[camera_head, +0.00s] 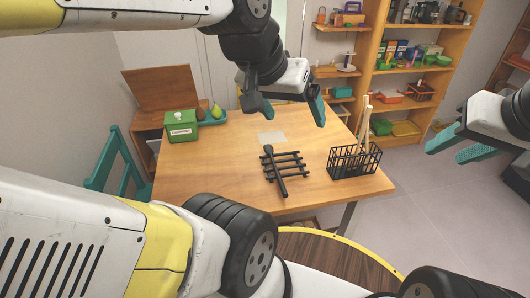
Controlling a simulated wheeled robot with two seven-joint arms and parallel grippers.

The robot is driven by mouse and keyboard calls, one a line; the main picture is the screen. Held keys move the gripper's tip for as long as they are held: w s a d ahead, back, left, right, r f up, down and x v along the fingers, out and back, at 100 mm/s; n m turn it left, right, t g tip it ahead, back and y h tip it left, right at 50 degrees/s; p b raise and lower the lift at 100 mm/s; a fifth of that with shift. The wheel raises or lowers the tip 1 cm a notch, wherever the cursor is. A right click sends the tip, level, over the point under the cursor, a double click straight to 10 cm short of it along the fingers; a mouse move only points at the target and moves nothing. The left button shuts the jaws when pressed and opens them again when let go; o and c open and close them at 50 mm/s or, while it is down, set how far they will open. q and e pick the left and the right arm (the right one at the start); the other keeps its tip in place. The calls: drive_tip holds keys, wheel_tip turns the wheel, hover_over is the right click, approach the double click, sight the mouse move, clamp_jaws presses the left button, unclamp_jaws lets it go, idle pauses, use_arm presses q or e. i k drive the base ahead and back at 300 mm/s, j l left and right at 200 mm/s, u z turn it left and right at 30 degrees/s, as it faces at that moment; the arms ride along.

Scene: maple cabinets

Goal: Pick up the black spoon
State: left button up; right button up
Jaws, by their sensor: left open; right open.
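The black spoon (276,172) lies across a black slatted rack (293,166) on the wooden table (215,175). One end of it points toward the back and the other toward the front edge. My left gripper (291,114) is open and empty above the back part of the table, behind the spoon in the picture. My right gripper (444,153) is open and empty at the far right, away from the table and over the floor.
A black wire basket (354,163) with light wooden utensils stands right of the rack. A green box (181,126) and a teal tray (212,117) with fruit sit at the back left. A teal chair (118,160) is left of the table. The table's left front is clear.

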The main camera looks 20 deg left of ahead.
sight(268, 149)
drive_tip(key=u, duration=0.8)
drive_tip(key=l+u, duration=0.35)
drive_tip(key=l, duration=0.2)
drive_tip(key=i, duration=0.05)
